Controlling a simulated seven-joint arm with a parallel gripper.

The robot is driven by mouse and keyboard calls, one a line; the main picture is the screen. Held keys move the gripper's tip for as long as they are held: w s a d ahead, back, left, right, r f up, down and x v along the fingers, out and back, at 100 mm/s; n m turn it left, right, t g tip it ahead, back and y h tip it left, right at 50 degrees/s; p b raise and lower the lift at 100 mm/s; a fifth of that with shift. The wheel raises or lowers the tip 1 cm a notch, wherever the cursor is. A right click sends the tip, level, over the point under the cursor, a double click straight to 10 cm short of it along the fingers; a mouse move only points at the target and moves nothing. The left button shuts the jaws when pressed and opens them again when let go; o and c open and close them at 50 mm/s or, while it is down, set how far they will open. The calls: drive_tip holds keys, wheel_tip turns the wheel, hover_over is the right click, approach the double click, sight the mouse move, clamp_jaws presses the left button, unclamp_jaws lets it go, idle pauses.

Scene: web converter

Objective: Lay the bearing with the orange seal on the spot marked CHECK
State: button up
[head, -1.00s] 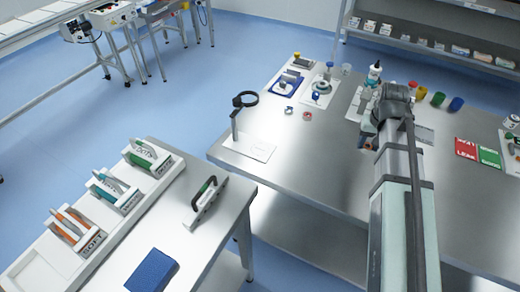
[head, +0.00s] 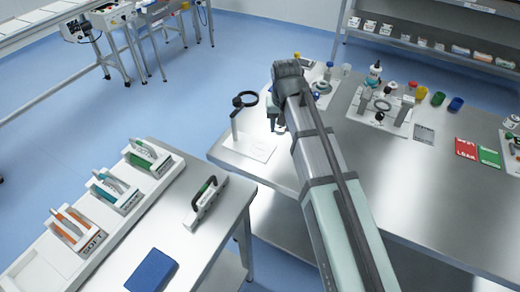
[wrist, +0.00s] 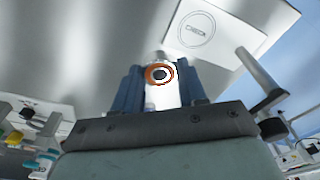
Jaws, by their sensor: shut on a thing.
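My gripper (wrist: 160,88) shows in the wrist view with its two blue fingers shut on the bearing with the orange seal (wrist: 148,75). The bearing's ring faces the camera between the fingertips. The spot marked CHECK (wrist: 198,29) is a printed circle on a white plate, ahead and a little right of the bearing in the wrist view. In the head view the white plate (head: 250,148) lies at the table's left corner. My gripper (head: 274,118) is above the table just right of this plate. The bearing cannot be made out in the head view.
A magnifier on a stand (head: 236,120) rises from the plate's left side, close to my gripper. A fixture (head: 380,108), colored cups (head: 438,98) and red and green cards (head: 466,149) are farther right. The middle of the steel table (head: 380,165) is clear.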

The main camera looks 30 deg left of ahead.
drive_tip(key=r, duration=0.1)
hover_over(260, 149)
drive_tip(key=m, duration=0.2)
drive_tip(key=shift+s+d+f, duration=0.1)
drive_tip(key=shift+f, duration=2.35)
drive_tip(key=shift+s+f, duration=0.1)
drive_tip(key=shift+f, duration=2.3)
drive_tip(key=shift+f, duration=0.15)
drive_tip(key=o, duration=1.1)
wheel_tip(260, 149, up, 12)
drive_tip(key=s, duration=0.1)
drive_tip(key=shift+s+d, duration=0.15)
drive_tip(key=shift+d, duration=0.1)
